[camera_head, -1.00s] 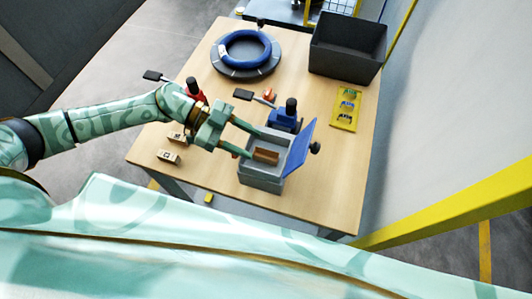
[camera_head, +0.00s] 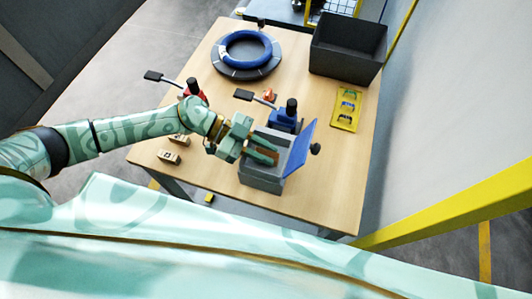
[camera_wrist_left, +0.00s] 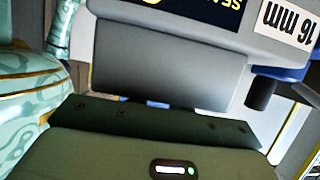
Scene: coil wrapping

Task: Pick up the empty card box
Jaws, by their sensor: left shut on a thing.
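The brown card box (camera_head: 264,155) sits inside a small grey container (camera_head: 261,180) at the near right of the table, in the head view. My left gripper (camera_head: 273,156) reaches into that container from the left. Its fingers are shut on the card box and cover part of it. The container's blue lid (camera_head: 300,148) stands open on the right side. In the left wrist view the card box cannot be made out clearly. My right gripper is not in view.
Two small labelled blocks (camera_head: 169,157) lie left. A blue coil on a round turntable (camera_head: 248,67), a dark bin (camera_head: 348,50) and a yellow tray (camera_head: 346,110) are farther back. The table's right front is clear.

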